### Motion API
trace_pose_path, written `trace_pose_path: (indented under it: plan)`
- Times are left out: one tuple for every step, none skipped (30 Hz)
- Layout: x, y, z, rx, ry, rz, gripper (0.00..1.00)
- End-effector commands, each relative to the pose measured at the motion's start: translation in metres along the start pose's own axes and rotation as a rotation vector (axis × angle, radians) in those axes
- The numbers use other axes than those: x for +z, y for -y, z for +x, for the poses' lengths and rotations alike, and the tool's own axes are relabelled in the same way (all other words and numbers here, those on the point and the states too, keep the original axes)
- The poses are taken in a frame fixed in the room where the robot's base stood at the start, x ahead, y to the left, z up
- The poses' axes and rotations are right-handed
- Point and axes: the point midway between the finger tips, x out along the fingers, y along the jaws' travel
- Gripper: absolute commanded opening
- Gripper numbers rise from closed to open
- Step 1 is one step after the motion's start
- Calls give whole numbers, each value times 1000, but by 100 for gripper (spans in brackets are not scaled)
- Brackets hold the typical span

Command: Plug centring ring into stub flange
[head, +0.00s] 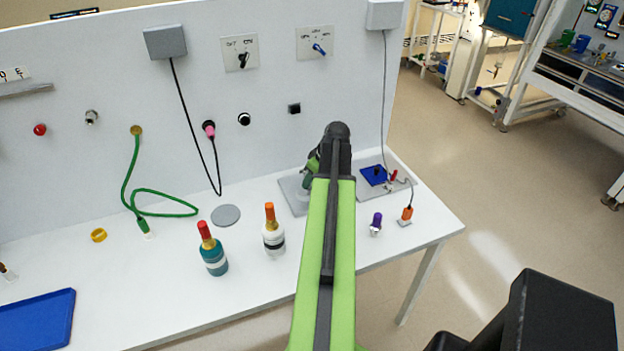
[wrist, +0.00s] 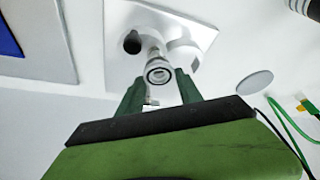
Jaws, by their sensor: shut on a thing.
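My gripper (wrist: 160,92) has its two green fingers closed around a pale, round-ended piece with a dark ring, which looks like the centring ring (wrist: 158,73). It is held over a light square plate (wrist: 203,37). A whitish stub, seemingly the stub flange (wrist: 184,55), stands on that plate just behind and right of the held piece, beside a dark round post (wrist: 132,42). I cannot tell whether the ring touches the stub. In the head view, my arm hides most of the gripper (head: 313,172) and the held piece; the plate (head: 293,196) shows beside them.
Two bottles (head: 213,255) (head: 273,235) stand left of my arm. A purple-topped item (head: 376,224) and an orange connector (head: 406,214) are to the right. A green hose (head: 160,208) and black cable (head: 195,125) hang from the panel.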

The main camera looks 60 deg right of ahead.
Motion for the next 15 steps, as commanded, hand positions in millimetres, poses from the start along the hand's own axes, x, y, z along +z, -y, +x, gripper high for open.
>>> trace_pose_path:
  plan:
    - [1, 0, 2, 0, 0, 0, 0]
    - [1, 0, 3, 0, 0, 0, 0]
    - [2, 0, 4, 0, 0, 0, 0]
    - [2, 0, 5, 0, 0, 0, 0]
    - [2, 0, 5, 0, 0, 0, 0]
    - [3, 0, 6, 0, 0, 0, 0]
    - [3, 0, 7, 0, 0, 0, 0]
    - [3, 0, 8, 0, 0, 0, 0]
    - [4, 0, 9, 0, 0, 0, 0]
    - [4, 0, 9, 0, 0, 0, 0]
    - [4, 0, 10, 0, 0, 0, 0]
    - [5, 0, 11, 0, 0, 0, 0]
    - [5, 0, 12, 0, 0, 0, 0]
    - [5, 0, 12, 0, 0, 0, 0]
    - [6, 0, 13, 0, 0, 0, 0]
